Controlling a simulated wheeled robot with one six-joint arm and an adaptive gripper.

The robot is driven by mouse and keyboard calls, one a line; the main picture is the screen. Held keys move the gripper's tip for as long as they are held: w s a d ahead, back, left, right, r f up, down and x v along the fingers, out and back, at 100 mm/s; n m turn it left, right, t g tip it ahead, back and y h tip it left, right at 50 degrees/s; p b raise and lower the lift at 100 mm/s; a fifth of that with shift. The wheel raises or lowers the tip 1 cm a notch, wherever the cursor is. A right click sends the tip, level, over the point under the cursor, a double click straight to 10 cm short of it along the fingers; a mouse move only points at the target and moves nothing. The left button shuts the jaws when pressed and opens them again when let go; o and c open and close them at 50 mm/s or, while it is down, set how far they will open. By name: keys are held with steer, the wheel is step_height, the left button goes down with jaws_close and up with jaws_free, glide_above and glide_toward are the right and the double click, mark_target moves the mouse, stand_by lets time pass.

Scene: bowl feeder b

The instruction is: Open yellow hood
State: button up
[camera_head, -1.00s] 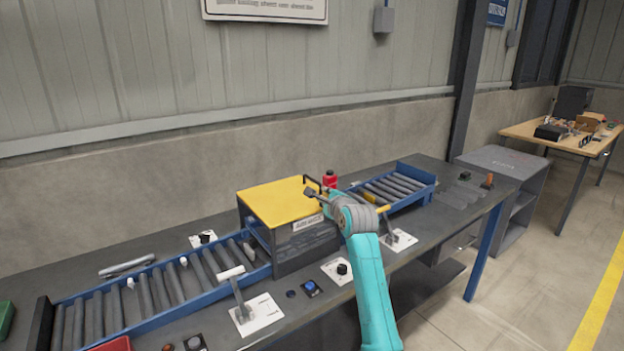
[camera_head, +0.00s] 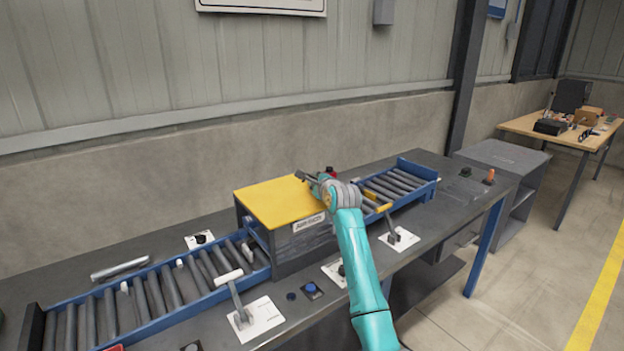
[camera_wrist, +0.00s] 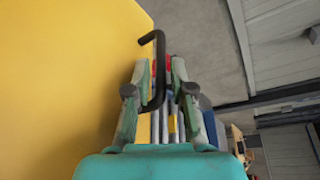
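The yellow hood (camera_head: 275,203) lies flat on top of a dark grey box on the bench, and its lid looks shut. In the wrist view the hood (camera_wrist: 60,80) fills the left side. A black bent handle (camera_wrist: 159,60) stands at the hood's right edge. My gripper (camera_wrist: 160,68) is open, with the handle's bar between its two fingers; I cannot tell whether either finger touches it. In the head view my gripper (camera_head: 305,178) is at the hood's right edge, and my wrist hides most of the handle.
A blue roller conveyor (camera_head: 150,298) runs left of the box, and another (camera_head: 400,183) runs right. A lever on a white plate (camera_head: 243,315) and a blue button (camera_head: 310,288) are in front. A red object (camera_head: 330,170) stands behind my wrist. A wall is behind the bench.

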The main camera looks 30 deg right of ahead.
steer(key=shift+x, duration=1.8)
jaws_close()
